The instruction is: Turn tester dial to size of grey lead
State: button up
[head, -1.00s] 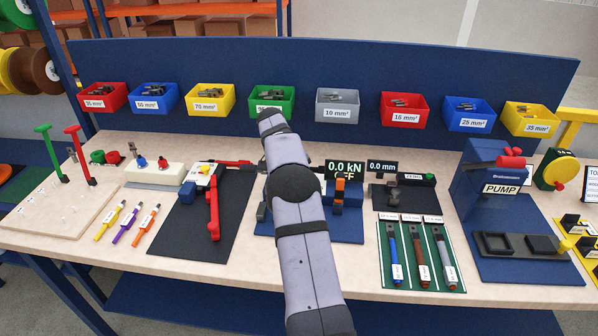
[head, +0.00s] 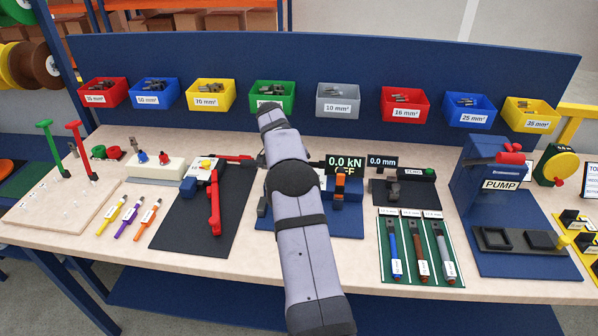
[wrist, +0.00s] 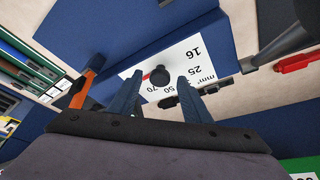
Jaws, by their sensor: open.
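The tester (head: 347,218) is a blue unit on a blue base, partly hidden behind my arm in the head view. Its display (head: 345,167) reads 0.0 kN OFF. In the wrist view, the dial (wrist: 160,77) is a dark round knob with a red mark on its left side. It sits on a white scale plate (wrist: 203,68) printed with 16, 25, 50, 70 and mm². My gripper (wrist: 159,82) is open, its two blue fingers either side of the knob in the picture; contact cannot be told. The grey lead (head: 444,253) lies rightmost of three on a green mat; its label is too small to read.
An orange lever (head: 340,187) stands on the tester, close to the left finger in the wrist view (wrist: 84,88). Blue (head: 393,251) and brown (head: 419,252) leads lie beside the grey one. A pump (head: 497,170) stands right. Coloured bins line the back panel.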

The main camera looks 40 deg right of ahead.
jog(key=shift+r, duration=0.1)
jog(key=b+v, duration=0.2)
jog(key=v, duration=0.5)
jog(key=shift+r, duration=0.1)
jog(key=shift+a, duration=0.1)
